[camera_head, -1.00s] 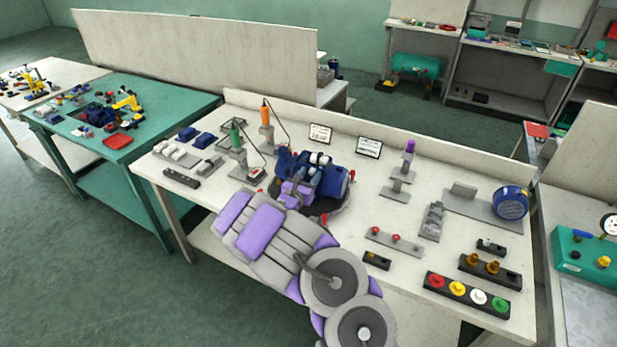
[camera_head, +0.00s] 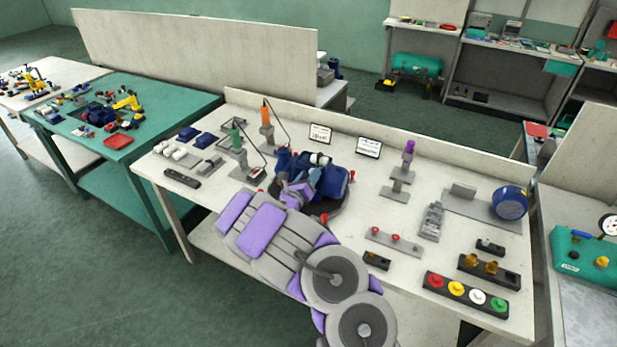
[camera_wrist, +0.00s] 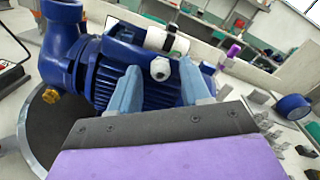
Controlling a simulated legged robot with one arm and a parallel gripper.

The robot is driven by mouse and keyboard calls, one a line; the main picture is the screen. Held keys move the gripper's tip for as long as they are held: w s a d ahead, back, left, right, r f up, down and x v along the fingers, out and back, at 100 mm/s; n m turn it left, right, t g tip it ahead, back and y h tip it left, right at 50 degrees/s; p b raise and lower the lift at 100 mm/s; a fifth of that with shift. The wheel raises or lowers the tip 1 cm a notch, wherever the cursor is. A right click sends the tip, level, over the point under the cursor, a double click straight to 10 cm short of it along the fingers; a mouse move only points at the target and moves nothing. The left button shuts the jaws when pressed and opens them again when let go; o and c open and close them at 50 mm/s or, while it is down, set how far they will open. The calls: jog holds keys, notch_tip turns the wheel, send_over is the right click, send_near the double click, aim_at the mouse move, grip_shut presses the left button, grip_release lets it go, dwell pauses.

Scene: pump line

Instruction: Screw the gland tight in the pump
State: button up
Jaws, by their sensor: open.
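The blue pump (camera_head: 330,183) stands on a round dark turntable (camera_head: 330,214) on the white bench. It fills the upper left of the wrist view (camera_wrist: 62,45), with the ribbed motor behind my fingers. A white gland with a rounded end (camera_wrist: 160,69) sticks out of the pump's top box, below a white cylindrical part (camera_wrist: 166,40). My gripper (camera_wrist: 160,88) is open, with one pale blue finger on each side below the gland. I cannot tell whether a finger touches it. In the head view my gripper (camera_head: 300,186) is in front of the pump and partly hides it.
A brass plug (camera_wrist: 52,96) is low on the pump. Orange (camera_head: 266,115) and green (camera_head: 236,135) tools on stands are left of the pump. A purple-topped stand (camera_head: 404,165) and red-knobbed bar (camera_head: 393,242) are right. Two sign cards (camera_head: 368,147) stand behind.

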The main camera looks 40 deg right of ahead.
jog(key=shift+n, duration=0.3)
jog(key=shift+c, duration=0.2)
dwell(0.3)
grip_shut()
jog(key=shift+m+b, duration=1.15)
jog(key=shift+m, duration=0.65)
jog(key=shift+m+b, duration=0.3)
jog(key=shift+m, duration=1.4)
jog(key=shift+d, duration=0.1)
